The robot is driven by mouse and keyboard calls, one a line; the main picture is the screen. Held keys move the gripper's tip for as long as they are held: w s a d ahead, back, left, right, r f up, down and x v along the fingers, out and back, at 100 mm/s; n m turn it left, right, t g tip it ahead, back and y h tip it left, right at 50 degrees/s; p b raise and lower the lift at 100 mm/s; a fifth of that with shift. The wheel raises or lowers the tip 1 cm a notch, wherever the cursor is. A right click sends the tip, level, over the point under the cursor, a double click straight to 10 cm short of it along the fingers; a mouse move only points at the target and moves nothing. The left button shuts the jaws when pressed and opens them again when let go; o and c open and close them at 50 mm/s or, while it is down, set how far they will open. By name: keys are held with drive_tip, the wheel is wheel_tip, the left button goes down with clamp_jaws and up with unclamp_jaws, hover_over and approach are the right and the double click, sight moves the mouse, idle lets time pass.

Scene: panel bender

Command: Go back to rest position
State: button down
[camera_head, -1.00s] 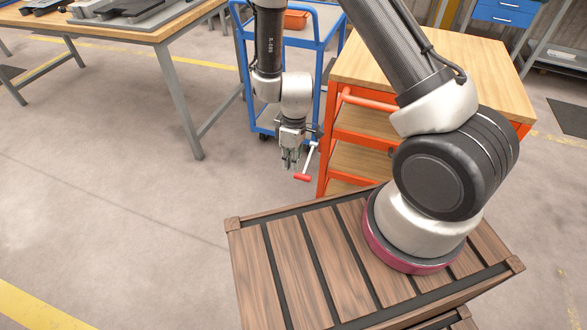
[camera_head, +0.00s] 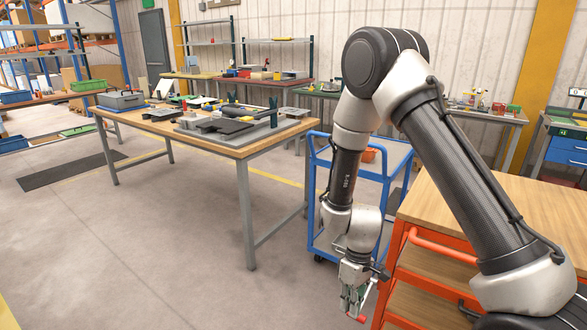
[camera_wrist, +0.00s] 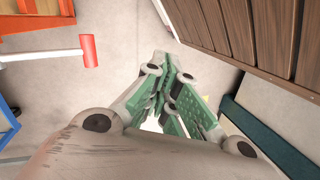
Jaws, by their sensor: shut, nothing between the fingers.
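My gripper (camera_head: 350,304) hangs pointing down at the end of my bent arm, in front of the blue trolley and left of the orange cart. It is empty. In the wrist view its green-padded fingers (camera_wrist: 170,78) come together with nothing between them. A red-ended piece (camera_head: 362,319) on a pale rod shows close beside the gripper; in the wrist view its red end (camera_wrist: 89,50) is left of the fingers, apart from them. What it belongs to cannot be told.
The blue trolley (camera_head: 318,215) stands behind the gripper, and the orange cart (camera_head: 440,245) with a wooden top stands to the right. A workbench (camera_head: 243,150) with grey parts stands at left. The floor at front left is clear. Benches and shelves line the back wall.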

drive_tip(key=s+d+r+m+t, duration=0.2)
drive_tip(key=s+d+r, duration=0.2)
drive_tip(key=r, duration=0.9)
drive_tip(key=s+d+r+m+t, duration=0.3)
drive_tip(key=d+r, duration=0.6)
drive_tip(key=r, duration=0.4)
drive_tip(key=s+d+r+m+t+h, duration=0.1)
drive_tip(key=s+d+r, duration=0.4)
drive_tip(key=r, duration=0.9)
drive_tip(key=shift+d+m+t, duration=0.7)
drive_tip(key=shift+d+m, duration=0.15)
drive_tip(key=shift+m, duration=0.35)
drive_tip(key=shift+s, duration=0.1)
